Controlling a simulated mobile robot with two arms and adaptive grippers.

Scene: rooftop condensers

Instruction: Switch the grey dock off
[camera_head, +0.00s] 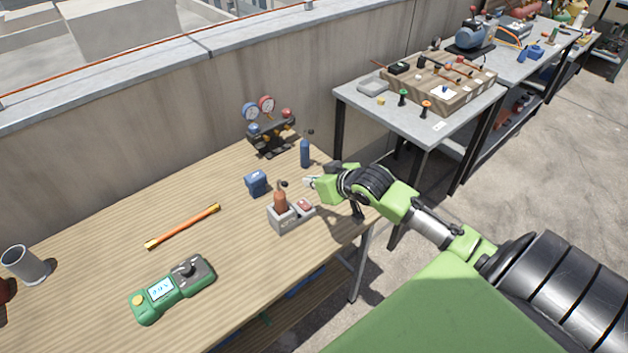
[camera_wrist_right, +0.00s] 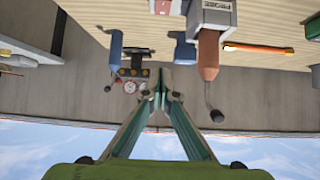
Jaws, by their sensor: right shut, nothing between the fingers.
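The grey dock (camera_head: 284,221) stands on the wooden table with a brown-handled probe (camera_head: 280,202) upright in it. A red switch (camera_head: 304,204) sits on the dock's low right part; its position cannot be read. In the right wrist view the dock (camera_wrist_right: 213,18) appears upside down at the top edge, with the probe (camera_wrist_right: 208,55) and part of the red switch (camera_wrist_right: 162,6). My right gripper (camera_head: 309,183) is shut and empty, just behind and above the switch, apart from the dock. Its fingertips (camera_wrist_right: 161,72) meet in the wrist view. My left gripper is not in view.
A blue block (camera_head: 256,183), a blue bottle-like tool (camera_head: 305,153) and a gauge manifold (camera_head: 270,130) stand behind the dock. A concrete parapet (camera_head: 150,130) bounds the back.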

